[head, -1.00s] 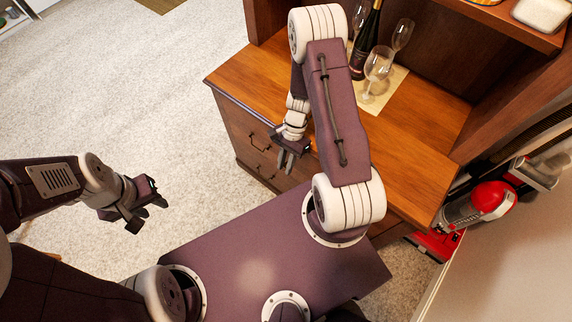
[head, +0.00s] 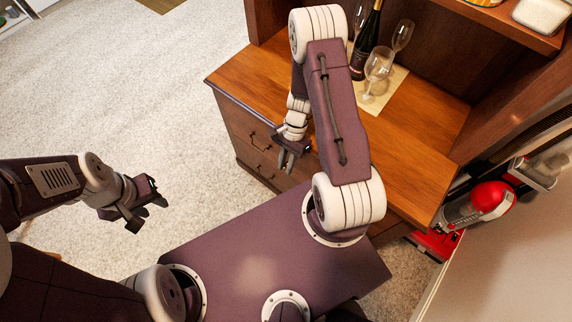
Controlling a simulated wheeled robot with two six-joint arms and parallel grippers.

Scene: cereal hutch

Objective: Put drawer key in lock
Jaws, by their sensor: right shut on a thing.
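The wooden hutch (head: 415,150) has drawers (head: 237,128) with dark handles in its front face. My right gripper (head: 287,163) points down in front of the drawer front, to the right of the handles in the picture. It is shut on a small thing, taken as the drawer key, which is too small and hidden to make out. The lock cannot be made out either; my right arm covers part of the drawer front. My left gripper (head: 150,213) is open and empty above the carpet, well left of the hutch.
On the hutch top stand a dark wine bottle (head: 366,45) and wine glasses (head: 378,68) on a pale mat (head: 384,97). A red vacuum cleaner (head: 480,203) stands at the right by the wall. Open carpet (head: 120,95) lies at the left.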

